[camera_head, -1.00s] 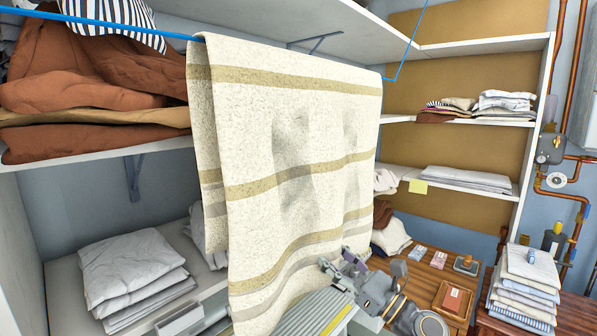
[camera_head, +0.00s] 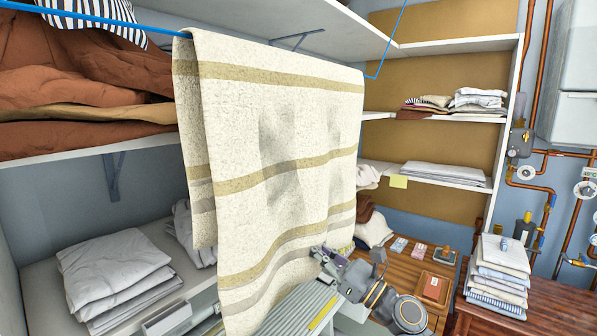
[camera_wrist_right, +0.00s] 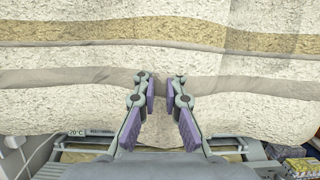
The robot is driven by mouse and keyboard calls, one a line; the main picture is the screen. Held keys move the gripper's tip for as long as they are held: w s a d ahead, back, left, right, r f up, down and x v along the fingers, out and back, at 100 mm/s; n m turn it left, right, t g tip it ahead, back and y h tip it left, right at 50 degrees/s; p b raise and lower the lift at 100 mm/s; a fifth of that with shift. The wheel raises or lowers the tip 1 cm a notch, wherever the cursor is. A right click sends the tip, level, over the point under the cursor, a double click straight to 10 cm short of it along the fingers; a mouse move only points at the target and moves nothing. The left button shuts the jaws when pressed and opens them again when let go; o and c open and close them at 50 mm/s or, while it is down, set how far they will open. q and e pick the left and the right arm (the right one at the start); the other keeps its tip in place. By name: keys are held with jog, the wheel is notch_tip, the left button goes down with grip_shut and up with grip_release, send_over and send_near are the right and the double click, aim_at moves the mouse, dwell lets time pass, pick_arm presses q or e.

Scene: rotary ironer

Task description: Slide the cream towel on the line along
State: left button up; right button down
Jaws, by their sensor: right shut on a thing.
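The cream towel (camera_head: 285,130) with tan and grey stripes hangs folded over the blue line (camera_head: 95,18). Its lower part fills most of the right wrist view (camera_wrist_right: 80,75). My right gripper (camera_head: 325,262) is at the towel's lower right in the head view. In the right wrist view its purple-padded fingers (camera_wrist_right: 165,92) are close together on a pinch of towel near the grey stripe. The exact grip on the cloth is partly hidden. My left gripper is not in view.
A shelf at the left holds brown bedding (camera_head: 80,75), with folded white laundry (camera_head: 115,270) below. The grey striped machine surface (camera_head: 295,310) lies under the towel. At the right are a wooden table (camera_head: 408,262), a folded stack (camera_head: 498,270) and wall pipes (camera_head: 530,185).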

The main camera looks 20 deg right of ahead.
aim_at(267, 265)
jog(key=shift+s+a+r+p, duration=0.1)
jog(key=shift+s+a+p, duration=0.5)
jog(key=shift+a+p, duration=0.15)
jog(key=shift+s+a+p, duration=0.45)
jog(key=shift+s+a, duration=0.1)
jog(key=shift+a, duration=0.15)
jog(key=shift+s+a+p, duration=0.4)
jog(key=shift+s+a, duration=0.1)
jog(key=shift+a, duration=0.2)
jog(key=shift+s+a, duration=0.2)
jog(key=shift+a, duration=0.05)
jog(key=shift+a, duration=0.1)
jog(key=shift+s+a+p, duration=0.4)
jog(key=shift+a+p, duration=0.05)
jog(key=shift+s+a+p, duration=0.35)
jog(key=shift+s+a, duration=0.4)
jog(key=shift+a, duration=0.2)
jog(key=shift+s+a+p, duration=0.35)
jog(key=shift+s+a, duration=0.35)
jog(key=shift+a, duration=0.2)
